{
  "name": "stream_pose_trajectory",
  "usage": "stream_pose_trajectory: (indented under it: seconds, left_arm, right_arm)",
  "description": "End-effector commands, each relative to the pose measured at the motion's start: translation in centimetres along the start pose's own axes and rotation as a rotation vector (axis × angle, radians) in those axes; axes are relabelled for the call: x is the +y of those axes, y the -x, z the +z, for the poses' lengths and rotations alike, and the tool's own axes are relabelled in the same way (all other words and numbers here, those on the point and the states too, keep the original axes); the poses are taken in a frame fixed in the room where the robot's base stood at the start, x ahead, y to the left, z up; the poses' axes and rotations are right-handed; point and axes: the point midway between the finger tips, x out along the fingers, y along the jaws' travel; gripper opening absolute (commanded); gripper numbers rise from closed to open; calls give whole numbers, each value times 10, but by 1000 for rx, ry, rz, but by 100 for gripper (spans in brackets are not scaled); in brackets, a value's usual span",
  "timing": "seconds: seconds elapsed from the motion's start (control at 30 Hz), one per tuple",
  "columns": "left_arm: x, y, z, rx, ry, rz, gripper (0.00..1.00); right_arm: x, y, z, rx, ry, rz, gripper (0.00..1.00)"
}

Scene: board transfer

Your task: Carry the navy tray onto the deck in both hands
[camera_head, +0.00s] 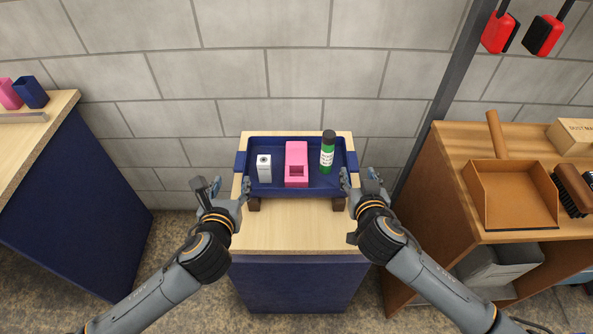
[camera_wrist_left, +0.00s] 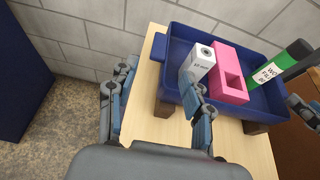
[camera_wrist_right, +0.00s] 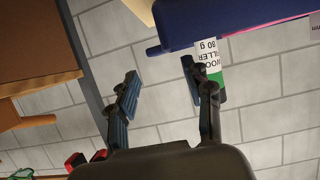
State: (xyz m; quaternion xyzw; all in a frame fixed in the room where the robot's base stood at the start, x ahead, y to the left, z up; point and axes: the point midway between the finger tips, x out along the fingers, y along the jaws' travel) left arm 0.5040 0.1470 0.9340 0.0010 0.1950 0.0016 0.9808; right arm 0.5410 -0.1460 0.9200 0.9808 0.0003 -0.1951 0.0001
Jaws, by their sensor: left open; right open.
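The navy tray (camera_head: 273,186) sits on brown blocks on the wooden top of a navy cabinet, in the middle of the head view. It holds a small white box (camera_head: 264,168), a pink block with a recess (camera_head: 296,165) and a green tube with a dark cap (camera_head: 327,153). It has a handle (camera_head: 240,162) at each side. My left gripper (camera_head: 223,188) is open at the tray's left front, apart from the handle. My right gripper (camera_head: 360,181) is open at its right front. The left wrist view shows the tray (camera_wrist_left: 175,62); the right wrist view shows part of it (camera_wrist_right: 190,22).
The cabinet top (camera_head: 290,235) is clear in front of the tray. A wooden bench (camera_head: 450,150) on the right carries an orange dustpan (camera_head: 512,195) and a brush (camera_head: 573,188). A navy bench (camera_head: 75,190) stands at left. A dark post (camera_head: 440,110) rises behind my right arm.

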Motion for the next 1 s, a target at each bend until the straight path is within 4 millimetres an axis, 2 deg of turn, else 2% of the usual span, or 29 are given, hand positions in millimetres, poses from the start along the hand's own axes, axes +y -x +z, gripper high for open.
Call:
stream_pose_trajectory:
  seconds: [0.1,0.3,0.87,1.0]
  left_arm:
    - [0,0,0,0,0,0,50]
    - [0,0,0,0,0,0,50]
    - [0,0,0,1,6,0,50]
    - [2,6,-9,42,159,15,50]
  right_arm:
    - [0,22,1,-2,-1,-1,50]
    - [0,39,0,-1,0,1,50]
    - [0,41,0,-1,0,1,50]
    - [3,46,9,-43,-2,15,50]
